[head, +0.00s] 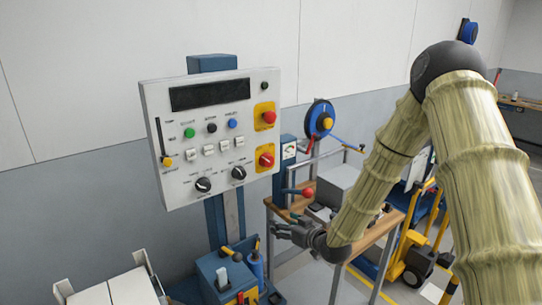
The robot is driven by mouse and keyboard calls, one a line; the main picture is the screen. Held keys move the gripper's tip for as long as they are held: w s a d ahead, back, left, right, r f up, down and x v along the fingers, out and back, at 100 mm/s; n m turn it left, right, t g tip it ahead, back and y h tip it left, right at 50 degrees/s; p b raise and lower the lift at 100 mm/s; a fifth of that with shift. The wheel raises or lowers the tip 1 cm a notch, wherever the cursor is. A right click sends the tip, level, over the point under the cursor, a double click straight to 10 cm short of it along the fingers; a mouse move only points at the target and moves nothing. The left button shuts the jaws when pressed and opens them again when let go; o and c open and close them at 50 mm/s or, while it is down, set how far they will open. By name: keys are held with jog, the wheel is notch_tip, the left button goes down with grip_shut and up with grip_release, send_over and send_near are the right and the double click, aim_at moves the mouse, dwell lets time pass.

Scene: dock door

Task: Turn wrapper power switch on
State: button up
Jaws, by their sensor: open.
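A white control panel (180,125) stands on a blue post, left of centre. It has a dark display (210,94), a row of coloured buttons (190,132), several small white switches (209,150) and two black knobs (203,185). On its right side are a red button on a yellow plate (268,117) and a red rotary-looking switch on a yellow plate (266,160). The labels are too small to tell which one is the wrapper power switch. My gripper (280,230) is open and empty, below and right of the panel, apart from it.
A slider (167,160) runs down the panel's left edge. A blue bin of tools (228,275) sits below the panel. A wooden-topped workbench (375,228) with a red-knobbed lever (307,193) stands behind my gripper. A yellow hand truck (412,250) is at right. The space before the panel looks clear.

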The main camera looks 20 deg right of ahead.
aim_at(270, 162)
jog(key=w+d+r+n+t+y+p, duration=0.1)
jog(key=w+d+r+t, duration=0.15)
jog(key=r, duration=0.55)
jog(key=w+d+r+t+p, duration=0.1)
jog(key=w+r, duration=0.2)
jog(key=r, duration=0.4)
jog(key=p+x, duration=0.1)
jog(key=x, duration=0.2)
jog(key=p+x, duration=0.1)
jog(key=x, duration=0.3)
jog(key=p+x, duration=0.2)
jog(key=x, duration=0.1)
jog(key=shift+w+a, duration=0.2)
jog(key=shift+a, duration=0.15)
jog(key=c, duration=1.1)
